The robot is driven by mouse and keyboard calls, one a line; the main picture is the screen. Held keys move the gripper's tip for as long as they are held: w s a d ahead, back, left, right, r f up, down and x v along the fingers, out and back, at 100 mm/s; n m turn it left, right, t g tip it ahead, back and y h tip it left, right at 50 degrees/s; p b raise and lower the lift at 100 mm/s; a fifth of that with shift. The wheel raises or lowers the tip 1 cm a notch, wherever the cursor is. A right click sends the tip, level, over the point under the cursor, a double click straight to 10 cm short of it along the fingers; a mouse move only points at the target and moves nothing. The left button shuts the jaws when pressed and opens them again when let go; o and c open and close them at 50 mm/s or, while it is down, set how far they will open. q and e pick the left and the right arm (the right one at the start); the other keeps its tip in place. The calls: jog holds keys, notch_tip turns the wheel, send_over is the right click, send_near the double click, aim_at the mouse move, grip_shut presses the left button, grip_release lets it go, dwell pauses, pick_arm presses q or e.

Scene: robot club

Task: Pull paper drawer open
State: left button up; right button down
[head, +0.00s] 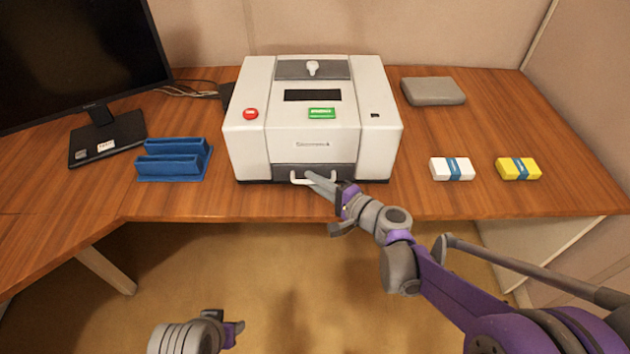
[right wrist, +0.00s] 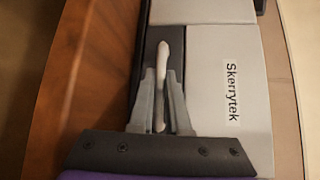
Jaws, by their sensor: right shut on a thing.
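The paper drawer (head: 285,172) is the dark grey front at the bottom of the white machine (head: 243,135), and it looks closed. Its white handle (head: 298,182) sticks out toward me. My right gripper (head: 322,180) reaches the right part of the handle and is shut on it. In the right wrist view the two fingers of my right gripper (right wrist: 160,100) lie on either side of the white handle (right wrist: 163,62), with the grey drawer front behind. My left gripper (head: 232,330) is low at the bottom of the head view, away from the table; its fingers are not clear.
On the wooden table stand a blue holder (head: 172,160) and a monitor (head: 75,60) at left, and a grey box (head: 433,91), a white pack (head: 452,168) and a yellow pack (head: 518,168) at right. The table's front edge runs just below the machine.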

jog(key=shift+s, duration=0.1)
jog(key=s+p, duration=0.1)
jog(key=s, duration=1.7)
jog(key=shift+p, duration=0.3)
jog(key=shift+w, duration=0.1)
jog(key=c, duration=1.2)
grip_release()
jog(key=shift+o, duration=0.2)
